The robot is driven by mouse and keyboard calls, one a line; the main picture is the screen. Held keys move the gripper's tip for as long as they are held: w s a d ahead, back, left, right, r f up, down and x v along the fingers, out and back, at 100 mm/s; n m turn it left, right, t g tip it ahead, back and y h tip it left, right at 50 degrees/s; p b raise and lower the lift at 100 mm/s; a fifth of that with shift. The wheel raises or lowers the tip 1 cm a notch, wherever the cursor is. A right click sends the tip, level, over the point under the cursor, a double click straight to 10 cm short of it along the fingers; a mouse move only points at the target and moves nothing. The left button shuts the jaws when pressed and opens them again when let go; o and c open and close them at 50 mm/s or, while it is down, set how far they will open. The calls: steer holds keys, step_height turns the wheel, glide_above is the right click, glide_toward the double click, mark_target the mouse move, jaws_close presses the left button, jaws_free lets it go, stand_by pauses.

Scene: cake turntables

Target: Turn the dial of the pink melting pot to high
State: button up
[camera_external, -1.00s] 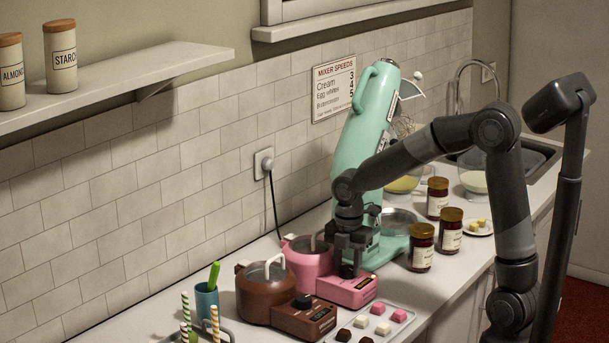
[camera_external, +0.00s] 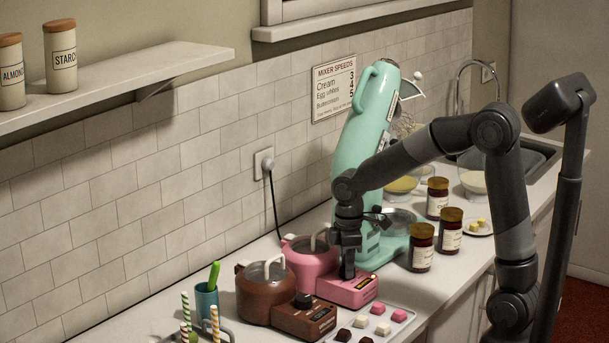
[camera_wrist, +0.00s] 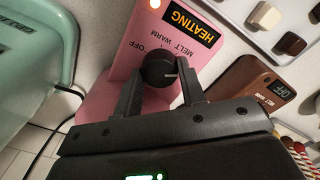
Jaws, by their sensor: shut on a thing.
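The pink melting pot (camera_external: 307,263) stands on the counter, and its pink control box (camera_external: 352,293) faces the front. My gripper (camera_external: 348,272) points down at this box. In the wrist view its two fingers (camera_wrist: 160,82) are shut on the black dial (camera_wrist: 158,68), one on each side. The dial's white mark points right, past the MELT label, toward the right finger. OFF, WARM and MELT show around the dial; a HIGH label cannot be seen. The box's display (camera_wrist: 193,29) reads HEATING in orange, and a small light glows at its corner.
A brown melting pot (camera_external: 264,292) with its own dial stands close on the left. A tray (camera_external: 405,332) of sweets lies in front. A mint mixer (camera_external: 368,130) stands behind my wrist, and dark jars (camera_external: 421,248) stand to the right.

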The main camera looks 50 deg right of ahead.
steer(key=shift+m, duration=1.1)
steer(key=o, duration=1)
steer(key=shift+r, duration=0.1)
step_height(320, 180, up, 11)
steer(key=shift+s, duration=0.1)
